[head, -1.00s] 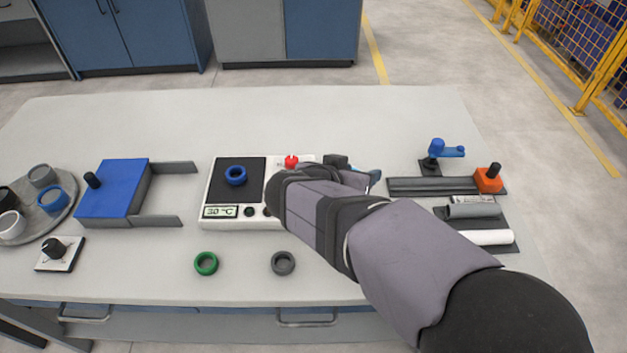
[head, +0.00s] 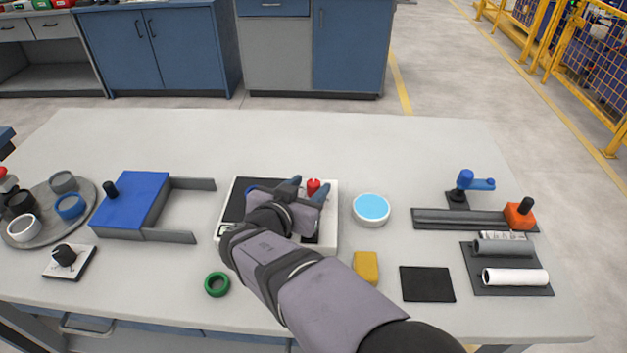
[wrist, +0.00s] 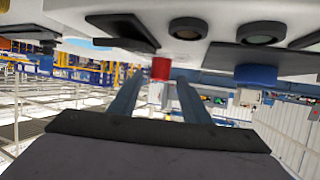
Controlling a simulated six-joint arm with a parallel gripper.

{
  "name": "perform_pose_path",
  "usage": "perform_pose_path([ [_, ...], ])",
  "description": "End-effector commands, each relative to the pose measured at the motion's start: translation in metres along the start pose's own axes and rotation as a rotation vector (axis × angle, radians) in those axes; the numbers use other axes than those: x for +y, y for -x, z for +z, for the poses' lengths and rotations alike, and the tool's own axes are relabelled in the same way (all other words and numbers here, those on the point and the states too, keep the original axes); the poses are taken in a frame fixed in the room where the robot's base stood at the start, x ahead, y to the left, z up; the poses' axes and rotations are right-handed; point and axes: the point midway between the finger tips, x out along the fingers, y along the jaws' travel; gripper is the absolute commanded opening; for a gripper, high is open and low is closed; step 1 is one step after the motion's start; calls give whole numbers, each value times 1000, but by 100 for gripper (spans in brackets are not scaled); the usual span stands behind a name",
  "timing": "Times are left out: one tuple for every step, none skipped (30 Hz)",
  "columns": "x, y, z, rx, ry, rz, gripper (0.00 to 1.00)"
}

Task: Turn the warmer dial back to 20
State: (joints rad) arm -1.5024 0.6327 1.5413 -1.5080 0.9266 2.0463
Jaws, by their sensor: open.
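The warmer (head: 330,239) is a white box with a dark plate (head: 236,205) on the table. A red dial (head: 314,186) stands at its back right. My gripper (head: 311,184) is open, one finger on each side of the dial. In the wrist view, the red dial (wrist: 161,69) sits between the open fingertips (wrist: 160,80); I cannot tell whether they touch it. My arm hides much of the warmer's front, including the temperature display. A bit of the blue ring (head: 250,190) shows beside my wrist.
A round dish with a light-blue top (head: 371,208) stands close right of the warmer. A yellow block (head: 366,267) and a black pad (head: 427,284) lie in front. A blue fixture (head: 132,201) is left, a green ring (head: 217,284) front left. The back of the table is clear.

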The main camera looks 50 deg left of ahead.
Motion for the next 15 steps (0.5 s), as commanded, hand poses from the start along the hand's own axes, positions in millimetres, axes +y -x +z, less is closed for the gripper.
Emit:
perform_pose_path([
  [1, -7, -1, -1, 0, 3, 43],
  [1, -10, -1, -1, 1, 3, 43],
  [1, -15, -1, -2, 0, 2, 43],
  [1, -18, -1, -1, 0, 2, 43],
  [1, -20, -1, -1, 0, 2, 43],
  [1, -23, 0, -1, 1, 2, 43],
  [1, -25, 0, -1, 1, 2, 43],
  [0, -27, 0, 0, 1, 1, 43],
  [0, -28, -1, 0, 1, 1, 43],
  [0, -29, 0, 0, 0, 0, 43],
  [0, -30, 0, 0, 0, 0, 43],
  [0, -30, 0, 0, 0, 0, 43],
  [0, -31, 0, 0, 0, 0, 43],
  [0, -31, 0, 0, 0, 0, 43],
  [0, -31, 0, 0, 0, 0, 43],
])
